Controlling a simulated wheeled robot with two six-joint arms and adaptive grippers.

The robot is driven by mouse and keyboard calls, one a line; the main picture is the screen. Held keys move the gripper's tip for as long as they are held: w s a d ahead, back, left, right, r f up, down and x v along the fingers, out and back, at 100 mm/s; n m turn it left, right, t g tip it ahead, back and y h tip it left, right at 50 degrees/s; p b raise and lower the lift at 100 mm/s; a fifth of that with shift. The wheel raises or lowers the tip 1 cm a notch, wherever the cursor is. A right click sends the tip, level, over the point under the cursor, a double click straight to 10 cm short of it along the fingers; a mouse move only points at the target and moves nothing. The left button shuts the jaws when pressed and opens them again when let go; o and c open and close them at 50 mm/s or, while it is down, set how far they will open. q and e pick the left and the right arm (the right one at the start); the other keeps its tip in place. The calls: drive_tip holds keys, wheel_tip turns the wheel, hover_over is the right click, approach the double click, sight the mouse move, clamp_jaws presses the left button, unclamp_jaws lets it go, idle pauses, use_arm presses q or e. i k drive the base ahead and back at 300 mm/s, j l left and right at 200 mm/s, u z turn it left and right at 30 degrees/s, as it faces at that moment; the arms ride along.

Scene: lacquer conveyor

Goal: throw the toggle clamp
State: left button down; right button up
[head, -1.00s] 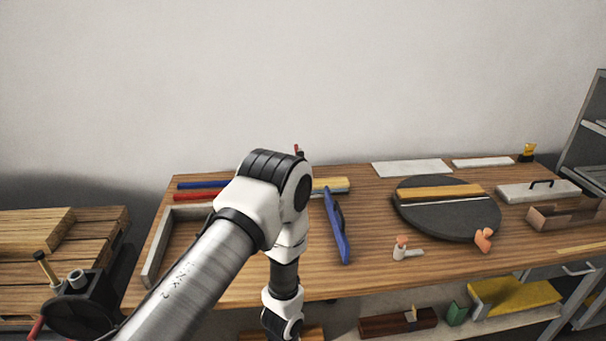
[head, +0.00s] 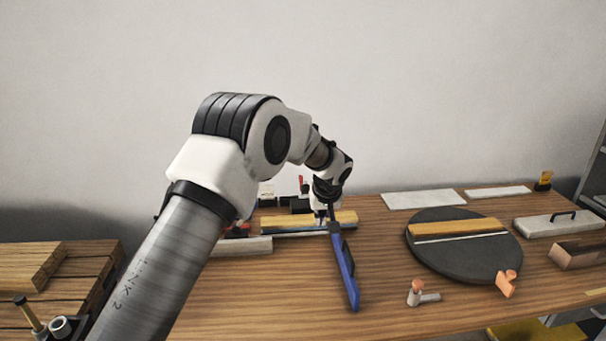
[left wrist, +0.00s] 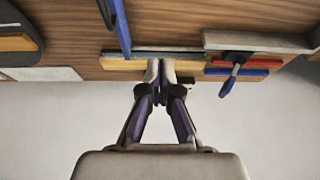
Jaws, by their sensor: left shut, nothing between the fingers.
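A small upright lever with a red tip (head: 301,183), which looks like the toggle clamp's handle, stands behind the wooden strip (head: 290,221) at the back of the bench. A dark block shows just under it. My left gripper (head: 321,214) is just to the lever's right, pointing down over the strip, partly hidden by my wrist. In the left wrist view the left gripper (left wrist: 161,68) is shut and empty, its fingertips at the strip. I cannot pick out the lever surely there. My right gripper is out of view.
A blue-handled tool (head: 345,270) lies in front of my left gripper. A dark round turntable (head: 440,262) and an orange-knobbed piece (head: 415,292) are to the right. Red and blue bars (left wrist: 262,71) lie beside the gripper in the wrist view. The bench's front middle is clear.

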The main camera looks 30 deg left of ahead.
sight(304, 187)
drive_tip(key=i+j, duration=0.9)
drive_tip(key=j, duration=0.1)
